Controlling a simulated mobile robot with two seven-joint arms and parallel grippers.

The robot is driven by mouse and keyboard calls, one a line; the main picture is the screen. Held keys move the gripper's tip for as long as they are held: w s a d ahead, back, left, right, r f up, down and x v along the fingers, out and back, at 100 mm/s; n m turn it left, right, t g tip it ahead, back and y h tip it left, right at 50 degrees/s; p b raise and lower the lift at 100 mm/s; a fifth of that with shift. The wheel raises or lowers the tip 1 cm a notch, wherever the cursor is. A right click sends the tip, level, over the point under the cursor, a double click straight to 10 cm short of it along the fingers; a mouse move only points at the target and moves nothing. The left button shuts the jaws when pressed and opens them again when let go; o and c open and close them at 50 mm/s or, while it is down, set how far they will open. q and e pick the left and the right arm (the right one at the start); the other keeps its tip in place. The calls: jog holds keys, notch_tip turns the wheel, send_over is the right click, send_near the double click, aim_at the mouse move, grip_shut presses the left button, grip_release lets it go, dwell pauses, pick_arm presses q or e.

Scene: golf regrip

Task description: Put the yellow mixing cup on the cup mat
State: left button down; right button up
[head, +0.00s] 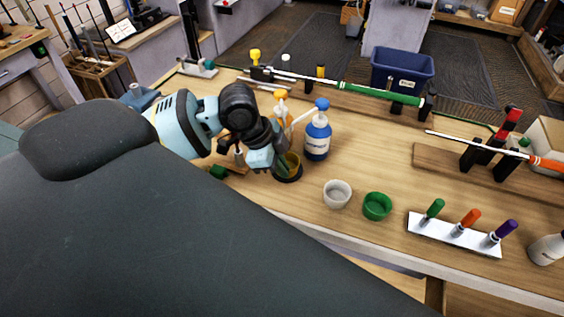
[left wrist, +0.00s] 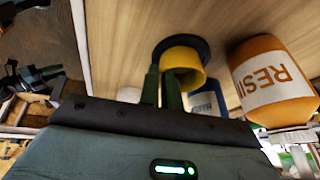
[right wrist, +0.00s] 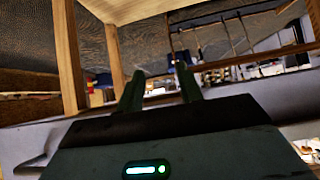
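The yellow mixing cup (head: 293,166) is upright at the dark round cup mat (head: 289,180), just left of the blue-capped bottle. In the left wrist view the cup (left wrist: 184,58) is over the mat (left wrist: 203,45); whether its base touches the mat is hard to tell. My left gripper (head: 270,160) is at the cup's left side. In the left wrist view its fingers (left wrist: 161,88) are close together on the cup's wall, one outside and one at the opening. My right gripper (right wrist: 161,88) is open and empty, away from the cup.
A blue bottle (head: 317,138) stands close behind the cup. A white cup (head: 337,194) and a green cup (head: 377,206) stand to the right. Farther right is a white rack (head: 450,236) with coloured grips. A club (head: 350,88) lies across the back. An orange resin bottle (left wrist: 270,80) is near the left gripper.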

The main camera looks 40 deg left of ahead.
pick_arm(q)
jog(key=c, duration=1.6)
grip_release()
jog(key=shift+w+a+f, duration=0.1)
jog(key=shift+w+f, duration=0.1)
jog(key=shift+r, duration=0.1)
jog(key=shift+r, duration=0.15)
jog(key=v, duration=1.2)
